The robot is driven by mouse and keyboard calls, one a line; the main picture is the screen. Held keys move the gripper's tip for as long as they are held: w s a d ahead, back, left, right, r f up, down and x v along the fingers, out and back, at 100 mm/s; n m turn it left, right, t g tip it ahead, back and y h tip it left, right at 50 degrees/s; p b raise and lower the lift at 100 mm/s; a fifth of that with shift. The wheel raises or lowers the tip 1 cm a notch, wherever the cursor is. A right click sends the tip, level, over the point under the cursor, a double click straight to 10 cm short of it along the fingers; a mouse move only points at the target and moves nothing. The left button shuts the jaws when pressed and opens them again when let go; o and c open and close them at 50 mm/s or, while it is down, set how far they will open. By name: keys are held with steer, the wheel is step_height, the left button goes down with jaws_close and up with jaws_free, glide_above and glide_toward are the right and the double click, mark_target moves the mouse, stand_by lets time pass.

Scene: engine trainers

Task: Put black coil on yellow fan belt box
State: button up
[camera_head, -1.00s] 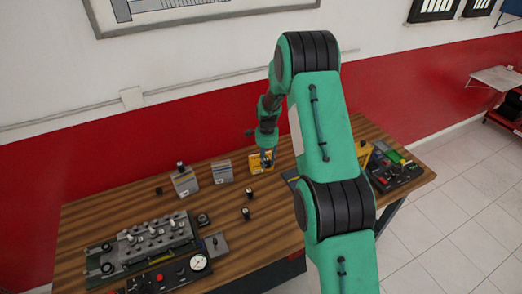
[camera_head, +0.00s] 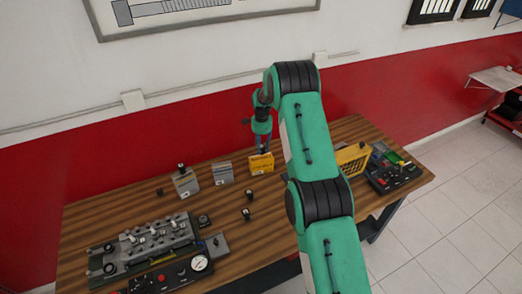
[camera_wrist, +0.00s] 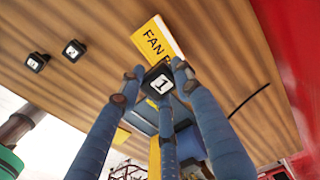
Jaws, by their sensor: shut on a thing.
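In the wrist view my gripper (camera_wrist: 158,78) is shut on a small black coil (camera_wrist: 159,82) with a white "1" label. The coil is at or just above the box's upper edge; I cannot tell whether they touch.
Two grey boxes (camera_head: 187,183) (camera_head: 223,173) stand left of the yellow box, the left one with a black coil (camera_head: 181,167) on top. Other small black coils (camera_head: 248,195) (camera_head: 246,213) (camera_head: 159,191) sit on the table. An engine block (camera_head: 155,242) is at front left, and a yellow grille-like item (camera_head: 352,159) at right.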

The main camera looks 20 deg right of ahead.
steer(key=shift+w+d, duration=0.2)
steer(key=shift+w, duration=0.6)
steer(key=shift+f, duration=0.1)
steer(key=shift+f+p, duration=0.6)
steer(key=shift+f, duration=1.1)
steer(key=shift+f, duration=0.2)
steer(key=o, duration=1.3)
steer(key=shift+r, duration=0.2)
steer(key=shift+r+b, duration=1.1)
steer(key=shift+r, duration=4.9)
